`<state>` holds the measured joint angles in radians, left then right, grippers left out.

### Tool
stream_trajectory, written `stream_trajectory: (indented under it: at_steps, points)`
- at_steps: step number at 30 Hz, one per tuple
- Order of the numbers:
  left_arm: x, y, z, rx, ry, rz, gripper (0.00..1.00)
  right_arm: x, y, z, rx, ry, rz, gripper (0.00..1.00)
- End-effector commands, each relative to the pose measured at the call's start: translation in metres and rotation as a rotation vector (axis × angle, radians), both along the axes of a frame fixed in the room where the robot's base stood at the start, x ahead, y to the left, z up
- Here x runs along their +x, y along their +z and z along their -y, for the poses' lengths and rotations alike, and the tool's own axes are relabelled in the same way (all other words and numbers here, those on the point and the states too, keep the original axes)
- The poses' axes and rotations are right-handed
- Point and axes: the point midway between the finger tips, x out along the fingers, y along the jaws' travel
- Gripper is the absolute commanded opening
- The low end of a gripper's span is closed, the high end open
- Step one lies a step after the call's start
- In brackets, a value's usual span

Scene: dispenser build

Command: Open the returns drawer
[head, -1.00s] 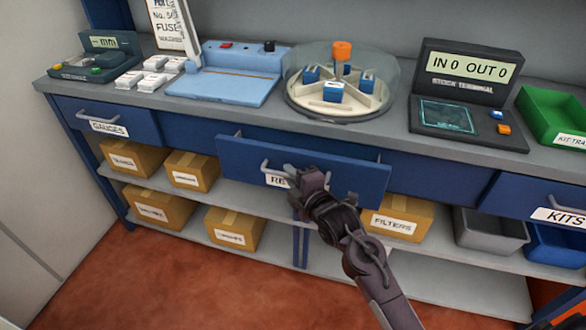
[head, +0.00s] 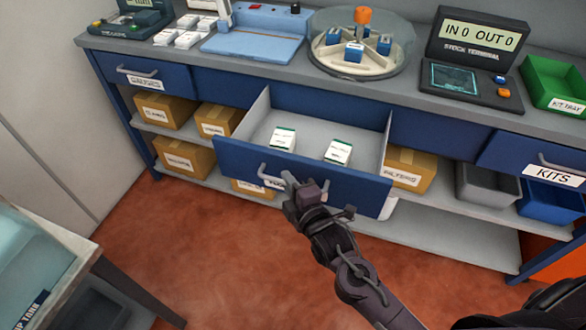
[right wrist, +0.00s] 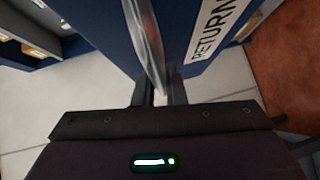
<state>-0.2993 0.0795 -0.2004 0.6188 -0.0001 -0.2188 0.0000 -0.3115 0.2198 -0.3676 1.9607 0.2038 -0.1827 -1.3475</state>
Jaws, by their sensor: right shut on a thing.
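The returns drawer (head: 340,188) is pulled well out of the bench in the head view, with its blue front toward me. Two small white boxes with green edges, a left one (head: 282,140) and a right one (head: 338,153), lie inside on its pale floor. My right gripper (head: 293,188) is at the drawer's front and shut on its handle (head: 268,176). In the right wrist view the metal handle (right wrist: 148,45) runs down between the fingers, beside the label (right wrist: 209,30) reading RETURN. The gripper partly hides the label in the head view. My left gripper is not in view.
The bench top (head: 400,85) holds a domed carousel (head: 360,45), a stock terminal (head: 468,75) and a green kit tray (head: 555,85). Shut drawers flank the open one: gauges (head: 175,80) and kits (head: 500,155). A side table (head: 75,265) stands at lower left. Red floor lies below the drawer.

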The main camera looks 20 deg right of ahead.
Motion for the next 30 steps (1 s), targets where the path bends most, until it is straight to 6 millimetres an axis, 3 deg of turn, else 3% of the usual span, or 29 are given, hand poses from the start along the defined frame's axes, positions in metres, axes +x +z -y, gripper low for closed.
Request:
stream_trajectory:
  at_steps: [14, 15, 19, 30]
  points:
    - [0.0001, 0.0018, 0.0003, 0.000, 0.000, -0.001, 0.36, -0.0046, -0.0010, -0.0029, -0.001, 0.000, -0.001, 0.00]
    - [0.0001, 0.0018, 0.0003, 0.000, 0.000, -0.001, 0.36, -0.0045, -0.0010, -0.0028, -0.001, 0.000, -0.002, 0.15]
    - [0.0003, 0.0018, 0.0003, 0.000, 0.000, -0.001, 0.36, -0.0044, -0.0008, -0.0028, -0.001, 0.000, -0.001, 0.32]
    - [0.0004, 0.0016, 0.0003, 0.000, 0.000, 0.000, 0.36, -0.0102, 0.0000, -0.0016, -0.001, 0.000, -0.001, 0.33]
